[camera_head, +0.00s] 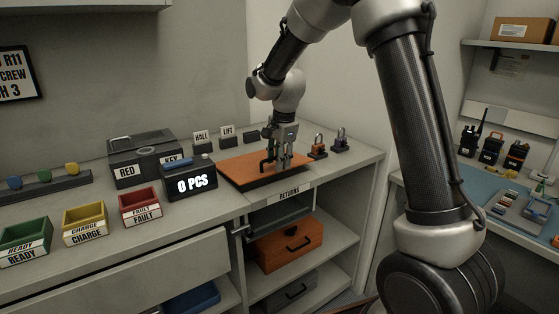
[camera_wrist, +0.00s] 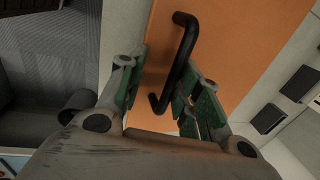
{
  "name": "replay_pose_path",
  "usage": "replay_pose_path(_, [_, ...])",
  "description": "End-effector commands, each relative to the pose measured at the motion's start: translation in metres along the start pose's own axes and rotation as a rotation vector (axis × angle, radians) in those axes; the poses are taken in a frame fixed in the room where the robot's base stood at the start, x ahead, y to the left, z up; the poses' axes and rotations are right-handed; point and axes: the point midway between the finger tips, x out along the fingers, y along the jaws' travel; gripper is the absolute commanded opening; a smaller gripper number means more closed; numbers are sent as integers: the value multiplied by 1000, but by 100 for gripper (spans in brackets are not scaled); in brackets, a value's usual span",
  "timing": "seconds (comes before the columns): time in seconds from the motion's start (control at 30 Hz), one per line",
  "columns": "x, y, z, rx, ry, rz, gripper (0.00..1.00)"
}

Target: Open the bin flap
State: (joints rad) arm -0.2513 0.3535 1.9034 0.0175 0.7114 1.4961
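The bin flap (camera_head: 239,168) is a flat orange panel in a dark frame, set in the counter top above a "RETURNS" label (camera_head: 290,190). It looks closed, lying nearly level with the counter. In the wrist view the orange flap (camera_wrist: 235,40) carries a black bar handle (camera_wrist: 187,45). My gripper (camera_head: 276,165) points down over the flap. In the wrist view my gripper (camera_wrist: 162,82) has its green-padded fingers apart, with the handle between them. I see no clear grip on the handle; part of it is hidden by the fingers.
Two padlocks (camera_head: 318,146) (camera_head: 340,140) stand right of the flap. An orange drawer box (camera_head: 287,245) sits on the shelf below.

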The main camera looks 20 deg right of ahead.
Motion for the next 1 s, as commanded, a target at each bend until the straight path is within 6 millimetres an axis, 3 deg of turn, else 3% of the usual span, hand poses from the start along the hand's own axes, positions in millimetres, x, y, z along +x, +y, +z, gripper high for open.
replay_pose_path(0.43, [-1,0,0,0,0,-12,32])
replay_pose_path(1.0, [-44,-5,0,0,0,-11,32])
